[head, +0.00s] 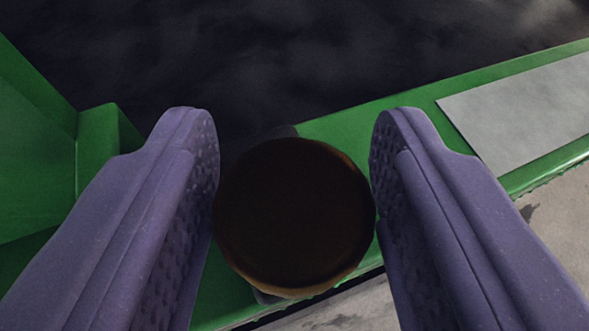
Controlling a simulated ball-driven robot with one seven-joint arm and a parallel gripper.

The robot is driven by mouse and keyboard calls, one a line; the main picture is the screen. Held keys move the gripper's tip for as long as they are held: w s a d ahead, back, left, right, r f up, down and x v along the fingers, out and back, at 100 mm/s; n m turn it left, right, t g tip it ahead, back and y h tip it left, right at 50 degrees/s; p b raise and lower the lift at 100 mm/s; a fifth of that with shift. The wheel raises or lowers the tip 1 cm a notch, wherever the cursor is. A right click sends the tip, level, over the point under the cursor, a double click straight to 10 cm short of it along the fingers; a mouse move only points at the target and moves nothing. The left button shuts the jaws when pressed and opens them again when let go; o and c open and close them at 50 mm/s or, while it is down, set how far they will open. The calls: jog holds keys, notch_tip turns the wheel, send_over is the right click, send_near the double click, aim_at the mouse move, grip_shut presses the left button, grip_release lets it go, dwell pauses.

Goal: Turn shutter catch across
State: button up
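A round, dark brown knob (294,215), which looks like the shutter catch, sits on a green ledge in the middle of the head view. My gripper (290,150) has two purple, dimpled fingers, one on each side of the knob. The fingers stand apart by about the knob's width, and their inner faces lie very near its sides. I cannot tell whether they touch it. The lower part of the catch is hidden under the knob's round top.
The green ledge (400,125) runs from lower left to upper right. A pale grey panel (525,120) lies on it at right. A green upright (35,150) stands at left. Beyond the ledge is a dark, cloudy area (290,60). A pale, stained surface (555,220) lies at lower right.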

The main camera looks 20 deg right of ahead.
jog(key=b+v, duration=0.1)
jog(key=v, duration=0.6)
jog(key=shift+s, duration=0.3)
jog(key=shift+a, duration=0.15)
notch_tip(320, 180, down, 29)
jog(key=s+d+n+t+y+b, duration=0.1)
jog(key=d+n+t+y+b, duration=0.1)
jog(key=b, duration=3.1)
jog(key=n+t+y, duration=0.1)
jog(key=n+y, duration=0.1)
jog(key=y, duration=0.1)
jog(key=shift+s+d+f, duration=0.2)
jog(key=shift+s+d, duration=0.15)
jog(key=shift+d, duration=0.05)
